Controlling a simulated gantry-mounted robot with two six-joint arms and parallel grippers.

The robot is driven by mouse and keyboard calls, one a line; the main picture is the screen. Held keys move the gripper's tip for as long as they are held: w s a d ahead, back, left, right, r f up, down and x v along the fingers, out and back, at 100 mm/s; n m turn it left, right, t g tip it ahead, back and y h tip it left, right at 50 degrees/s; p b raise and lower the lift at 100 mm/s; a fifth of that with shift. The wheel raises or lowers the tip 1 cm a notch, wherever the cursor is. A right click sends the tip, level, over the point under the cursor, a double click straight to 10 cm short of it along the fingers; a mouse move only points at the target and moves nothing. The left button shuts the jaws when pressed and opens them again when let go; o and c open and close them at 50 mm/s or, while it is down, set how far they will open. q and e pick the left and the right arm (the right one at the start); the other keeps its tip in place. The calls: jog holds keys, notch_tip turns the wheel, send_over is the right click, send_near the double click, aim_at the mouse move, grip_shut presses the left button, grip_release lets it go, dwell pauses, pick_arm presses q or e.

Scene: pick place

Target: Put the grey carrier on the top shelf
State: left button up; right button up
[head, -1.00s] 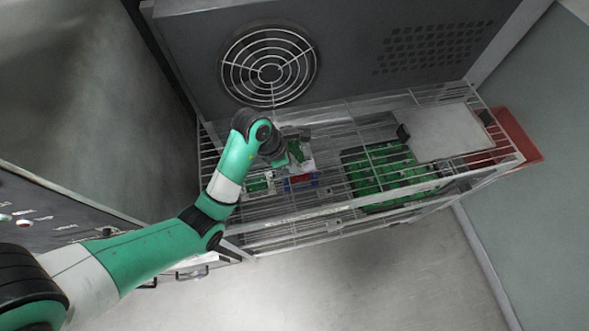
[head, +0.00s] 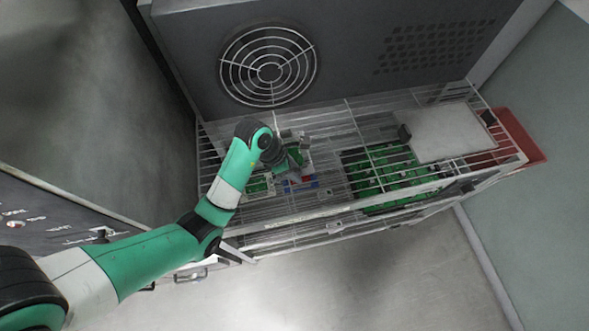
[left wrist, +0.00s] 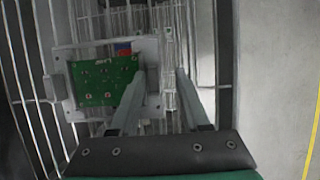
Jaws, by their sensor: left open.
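My left gripper (head: 297,160) is over the left part of the wire rack, its jaws open. In the left wrist view its fingers (left wrist: 160,72) are apart, at the right edge of a pale grey carrier (left wrist: 152,108). The carrier has a green circuit board on it and a grey block on its left side. One finger overlaps the carrier in the picture; I cannot tell whether it touches. In the head view the arm partly hides this carrier (head: 257,187). A light grey plate (head: 445,132) with dark end blocks lies on the rack's right part. My right gripper is not in view.
The wire rack's front rail (head: 380,216) runs across the front. A large green board (head: 385,180) lies behind the wires. A red bin (head: 520,135) is at the right end. A grey housing with a round fan grille (head: 268,65) stands behind. The floor in front is clear.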

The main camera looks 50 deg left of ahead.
pick_arm(q)
jog(key=p+v, duration=0.2)
jog(key=v, duration=0.4)
jog(key=shift+r+p, duration=0.3)
jog(key=shift+r, duration=0.05)
jog(key=p+v, duration=0.5)
jog(key=shift+s+a+r, duration=0.1)
jog(key=shift+s+r, duration=0.1)
jog(key=shift+r, duration=0.1)
